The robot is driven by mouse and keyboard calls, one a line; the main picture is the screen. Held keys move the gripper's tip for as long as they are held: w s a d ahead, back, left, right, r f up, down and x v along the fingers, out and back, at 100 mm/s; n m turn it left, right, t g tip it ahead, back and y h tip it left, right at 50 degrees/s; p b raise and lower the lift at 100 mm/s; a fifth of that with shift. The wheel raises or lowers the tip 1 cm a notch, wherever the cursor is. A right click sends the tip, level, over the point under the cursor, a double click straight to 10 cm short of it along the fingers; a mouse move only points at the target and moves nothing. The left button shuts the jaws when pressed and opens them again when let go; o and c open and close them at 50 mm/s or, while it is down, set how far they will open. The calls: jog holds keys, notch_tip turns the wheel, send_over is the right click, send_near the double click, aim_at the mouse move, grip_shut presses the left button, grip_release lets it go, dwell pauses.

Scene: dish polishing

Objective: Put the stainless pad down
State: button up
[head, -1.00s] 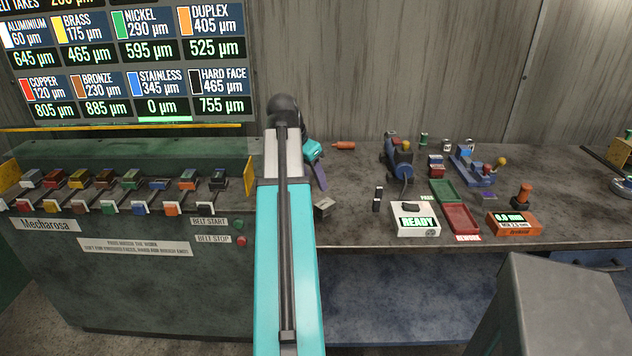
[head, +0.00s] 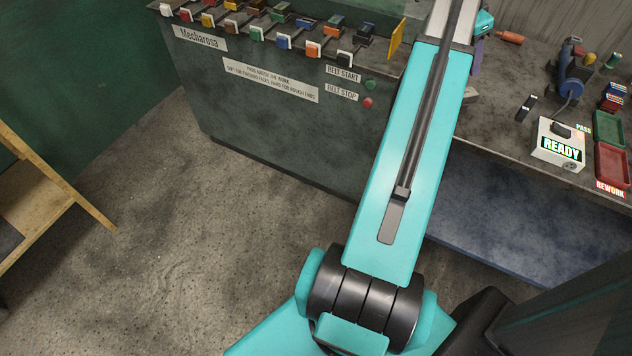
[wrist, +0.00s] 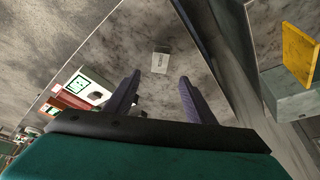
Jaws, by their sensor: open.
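A small grey block (wrist: 161,62) with a label lies on the bench top in the wrist view, past my fingertips. It looks like the stainless pad, but the label is too small to read. In the head view a part of it (head: 470,94) shows at the right edge of my arm. My gripper (wrist: 160,78) has its two purple fingers spread, with nothing between them. It is apart from the block, above the bench. In the head view my arm hides most of the gripper.
The belt machine (head: 270,110) with its row of coloured pads stands left of the bench. A yellow plate (head: 397,38) rises at its right end. A white READY box (head: 558,141), a red REWORK tray (head: 612,165) and a black piece (head: 526,108) sit on the bench to the right.

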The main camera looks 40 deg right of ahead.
jog(key=w+a+f+n+y, duration=0.1)
jog(key=w+a+f+n, duration=0.2)
jog(key=w+a+f, duration=0.55)
jog(key=w+a+f+n+y, duration=0.1)
jog(key=w+a+f+n, duration=0.4)
jog(key=f, duration=0.6)
jog(key=w+a+f+n+y, duration=0.1)
jog(key=w+a+f, duration=0.5)
jog(key=a+f, duration=0.3)
jog(key=a+f+n+g, duration=0.1)
jog(key=a+f+n, duration=0.5)
jog(key=a+f, duration=1.05)
jog(key=s+a+f+n+g, duration=0.1)
jog(key=s+a+f+n, duration=0.3)
jog(key=s+a+f, duration=0.3)
jog(key=s+a+f+n+g+y, duration=0.1)
jog(key=s+a+f+n, duration=0.2)
jog(key=s+a+f, duration=0.4)
jog(key=s+a, duration=0.3)
jog(key=a, duration=0.5)
jog(key=shift+s+f+n+g, duration=0.4)
jog(key=shift+c, duration=0.5)
